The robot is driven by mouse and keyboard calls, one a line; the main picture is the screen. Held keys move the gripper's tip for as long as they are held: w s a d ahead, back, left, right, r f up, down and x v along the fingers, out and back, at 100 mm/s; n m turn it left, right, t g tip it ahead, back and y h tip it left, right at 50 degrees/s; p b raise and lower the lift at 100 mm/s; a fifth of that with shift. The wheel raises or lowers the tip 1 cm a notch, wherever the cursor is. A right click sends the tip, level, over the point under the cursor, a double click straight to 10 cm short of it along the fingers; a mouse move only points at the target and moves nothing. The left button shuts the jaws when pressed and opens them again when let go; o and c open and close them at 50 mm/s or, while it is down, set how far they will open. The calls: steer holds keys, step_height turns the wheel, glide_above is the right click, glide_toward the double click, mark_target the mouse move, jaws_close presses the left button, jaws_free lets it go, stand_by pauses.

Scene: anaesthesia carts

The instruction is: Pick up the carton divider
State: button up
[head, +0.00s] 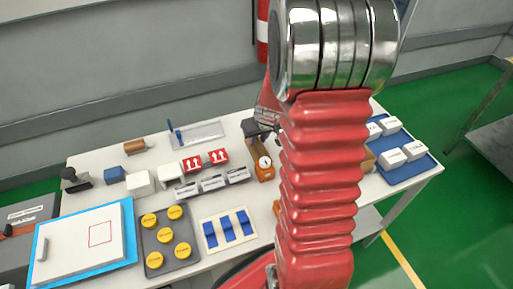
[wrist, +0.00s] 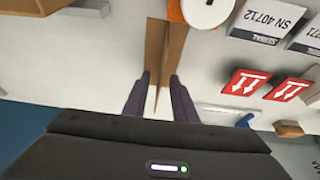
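The carton divider (wrist: 155,48) is a brown cardboard piece with upright panels, seen nearly end-on in the wrist view. My gripper (wrist: 160,76) points at it with two dark purple fingers, one on each side of its near panel. Slim pale gaps show between the panel and the fingers, so the gripper looks open and not clamped on it. In the head view, the dark gripper (head: 262,132) is at the back of the table, partly hidden by my red arm. Brown cardboard (head: 261,152) shows just below it there.
An orange gauge with a white dial (head: 264,167) stands close by the cardboard. Red arrow-marked blocks (head: 218,156) and labelled serial boxes (head: 212,183) lie to the left. A blue tray of white boxes (head: 408,172) is at right. A grey tray (head: 199,133) lies behind.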

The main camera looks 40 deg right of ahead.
mark_target(257, 150)
steer(key=shift+c, duration=0.6)
jaws_close()
step_height(257, 150, up, 10)
steer(key=shift+r, duration=0.25)
stand_by(0.5)
steer(key=shift+a, duration=0.1)
stand_by(0.4)
